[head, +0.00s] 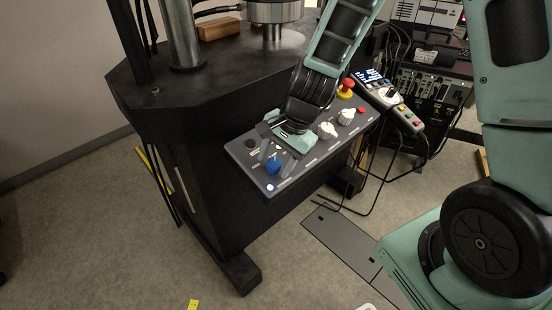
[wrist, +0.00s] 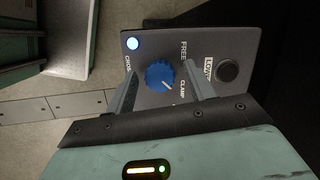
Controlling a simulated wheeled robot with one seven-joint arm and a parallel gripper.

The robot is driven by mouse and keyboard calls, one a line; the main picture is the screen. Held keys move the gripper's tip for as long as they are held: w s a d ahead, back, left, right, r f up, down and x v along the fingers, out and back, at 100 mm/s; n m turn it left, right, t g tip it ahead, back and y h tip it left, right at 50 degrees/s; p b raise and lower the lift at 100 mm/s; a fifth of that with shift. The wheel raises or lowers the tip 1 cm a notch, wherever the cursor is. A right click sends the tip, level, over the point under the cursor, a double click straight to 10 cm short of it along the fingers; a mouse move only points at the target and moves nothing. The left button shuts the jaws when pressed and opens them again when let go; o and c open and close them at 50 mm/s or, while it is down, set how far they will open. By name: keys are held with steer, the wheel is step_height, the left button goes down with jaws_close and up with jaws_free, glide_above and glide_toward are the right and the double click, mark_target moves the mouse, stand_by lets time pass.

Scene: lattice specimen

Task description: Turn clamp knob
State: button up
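The blue clamp knob (head: 273,165) is at the near left end of the grey control panel (head: 312,154). In the wrist view the blue knob (wrist: 160,76) sits beside the printed words "FREE" and "CLAMP", with a white pointer line on its face. My gripper (head: 268,147) is over the left end of the panel, close to the knob. In the wrist view its two fingers (wrist: 160,80) are apart, one on each side of the knob. They look clear of its sides, and nothing is held. I cannot tell how far the fingertips are above the panel.
A black button (wrist: 228,70) and a lit white lamp (wrist: 133,43) flank the knob. White knobs (head: 328,130), (head: 346,117) and a red emergency button (head: 346,86) are farther along the panel. The black machine table (head: 160,115) rises behind. A control box (head: 392,97) with cables stands right.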

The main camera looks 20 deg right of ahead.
steer(key=p+v, duration=0.4)
steer(key=v, duration=1.3)
steer(key=shift+r, duration=0.25)
